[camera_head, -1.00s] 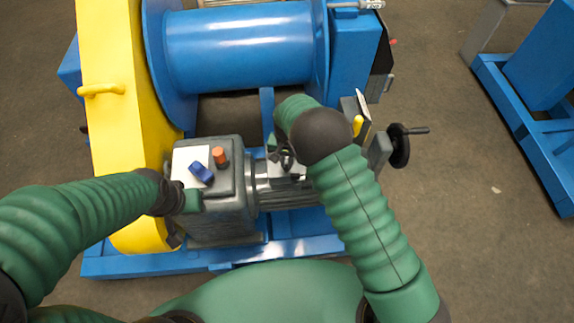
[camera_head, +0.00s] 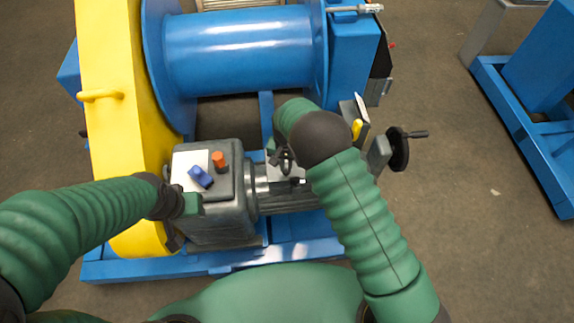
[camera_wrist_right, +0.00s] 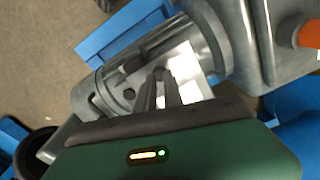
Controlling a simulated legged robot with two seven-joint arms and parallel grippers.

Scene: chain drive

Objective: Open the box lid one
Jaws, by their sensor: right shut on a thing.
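The grey motor (camera_head: 285,196) lies beside the gearbox on the blue frame. On top of it is a small box with a pale, shiny lid (camera_wrist_right: 187,62), partly hidden by my fingers. My right gripper (camera_head: 286,160) is over this box. In the right wrist view its two dark fingers (camera_wrist_right: 163,78) are close together against the pale lid, shut on it. How far the lid is raised cannot be told. My left gripper (camera_head: 190,204) is beside the gearbox's left front; its finger opening cannot be made out.
The grey gearbox (camera_head: 228,222) carries a blue switch (camera_head: 200,177) and an orange button (camera_head: 219,160). A yellow guard (camera_head: 112,150) stands at left and a blue drum (camera_head: 240,50) behind. A black handwheel (camera_head: 399,149) is at right.

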